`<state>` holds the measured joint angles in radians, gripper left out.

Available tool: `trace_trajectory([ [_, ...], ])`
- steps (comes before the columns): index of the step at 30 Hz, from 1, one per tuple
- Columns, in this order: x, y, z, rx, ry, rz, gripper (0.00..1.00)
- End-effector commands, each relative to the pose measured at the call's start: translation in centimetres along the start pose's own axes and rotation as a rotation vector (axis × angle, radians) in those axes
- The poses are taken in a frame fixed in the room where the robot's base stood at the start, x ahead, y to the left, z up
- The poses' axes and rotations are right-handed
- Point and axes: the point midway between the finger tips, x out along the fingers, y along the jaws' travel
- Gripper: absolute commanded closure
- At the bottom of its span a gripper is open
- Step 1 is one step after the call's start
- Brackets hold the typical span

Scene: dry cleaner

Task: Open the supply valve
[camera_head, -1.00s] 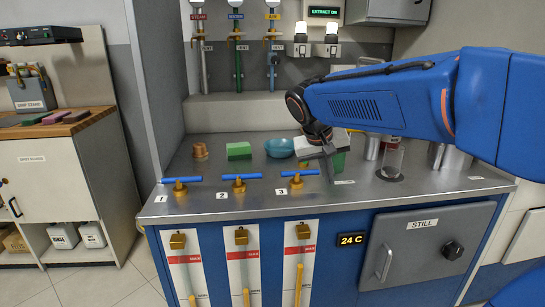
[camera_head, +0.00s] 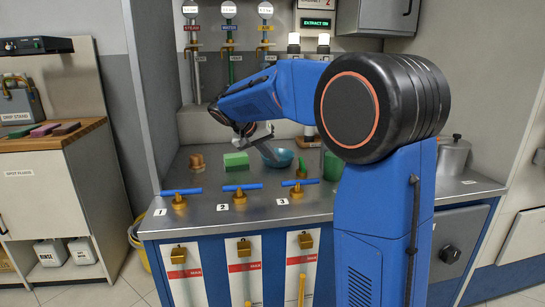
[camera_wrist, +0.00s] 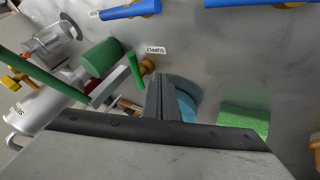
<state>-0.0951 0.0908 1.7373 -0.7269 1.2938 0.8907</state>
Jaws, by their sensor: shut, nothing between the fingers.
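A SUPPLY label (camera_wrist: 156,50) lies on the steel counter in the wrist view. Next to it is a brass valve (camera_wrist: 147,66) with a green lever (camera_wrist: 136,70). The green lever also shows in the head view (camera_head: 302,164), right of the blue bowl; part of the valve is hard to make out there. My gripper (camera_head: 268,150) is above the back of the counter, over the bowl, left of the green lever and apart from it. In the wrist view its fingers (camera_wrist: 160,98) are together and empty.
Blue-handled valves 1 (camera_head: 180,192), 2 (camera_head: 241,188) and 3 (camera_head: 300,183) line the counter's front. A green sponge (camera_head: 236,160), blue bowl (camera_head: 277,158) and green cylinder (camera_head: 333,166) stand behind. My arm hides the counter's right part.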

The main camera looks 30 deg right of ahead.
Motion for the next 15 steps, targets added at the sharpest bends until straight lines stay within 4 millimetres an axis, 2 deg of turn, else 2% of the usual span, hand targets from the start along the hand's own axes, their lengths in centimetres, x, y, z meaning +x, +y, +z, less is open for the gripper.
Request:
trace_trajectory([
  [12, 7.5, 0.1, 0.1, -0.001, -0.003, 0.002, 1.0],
  [15, 7.8, 1.7, -0.1, 0.003, 0.0, 0.0, 1.0],
])
